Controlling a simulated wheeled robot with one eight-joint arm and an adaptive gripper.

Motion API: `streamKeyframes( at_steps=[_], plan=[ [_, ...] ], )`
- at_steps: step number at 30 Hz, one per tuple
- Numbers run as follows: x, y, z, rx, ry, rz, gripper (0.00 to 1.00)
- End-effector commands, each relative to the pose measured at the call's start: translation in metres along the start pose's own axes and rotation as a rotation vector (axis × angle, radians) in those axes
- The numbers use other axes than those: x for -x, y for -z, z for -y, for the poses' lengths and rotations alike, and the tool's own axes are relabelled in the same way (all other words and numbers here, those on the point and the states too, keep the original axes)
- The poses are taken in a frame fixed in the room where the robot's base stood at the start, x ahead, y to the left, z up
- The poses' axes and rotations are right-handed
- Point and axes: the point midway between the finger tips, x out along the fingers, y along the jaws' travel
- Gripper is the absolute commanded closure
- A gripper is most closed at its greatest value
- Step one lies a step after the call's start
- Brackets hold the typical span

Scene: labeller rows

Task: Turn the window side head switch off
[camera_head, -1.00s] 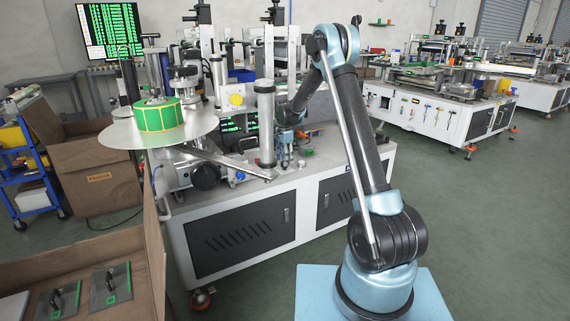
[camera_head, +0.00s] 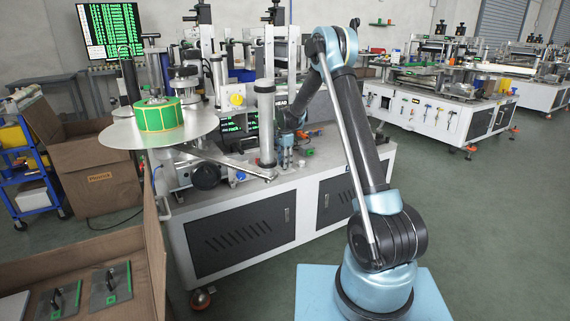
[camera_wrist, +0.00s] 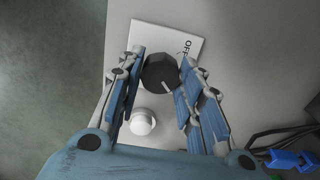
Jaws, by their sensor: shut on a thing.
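A black rotary knob (camera_wrist: 158,72) sits on a white plate (camera_wrist: 150,38) marked OFF in the wrist view. A white mark on the knob points toward the lower right, away from the OFF lettering at the plate's upper right. My gripper (camera_wrist: 163,68) has its blue-padded fingers on both sides of the knob and is shut on it. In the head view, my gripper (camera_head: 287,152) is low over the labelling machine's top (camera_head: 325,152), and the knob cannot be made out there.
A white round knob (camera_wrist: 143,121) lies just below the switch in the wrist view. Blue connectors and black cables (camera_wrist: 290,160) are at the lower right. In the head view, a large disc with a green label roll (camera_head: 158,117) stands left of my gripper.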

Motion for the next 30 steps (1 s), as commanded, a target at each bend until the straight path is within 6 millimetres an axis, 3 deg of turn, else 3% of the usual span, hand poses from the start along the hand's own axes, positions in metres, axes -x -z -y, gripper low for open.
streamKeyframes(
  at_steps=[11, 30],
  plan=[
    [0.0005, -0.0003, 0.0032, 0.182, 0.006, -0.002, 0.90],
    [0.0007, -0.0010, 0.0042, 0.783, 0.006, -0.004, 0.90]
  ],
)
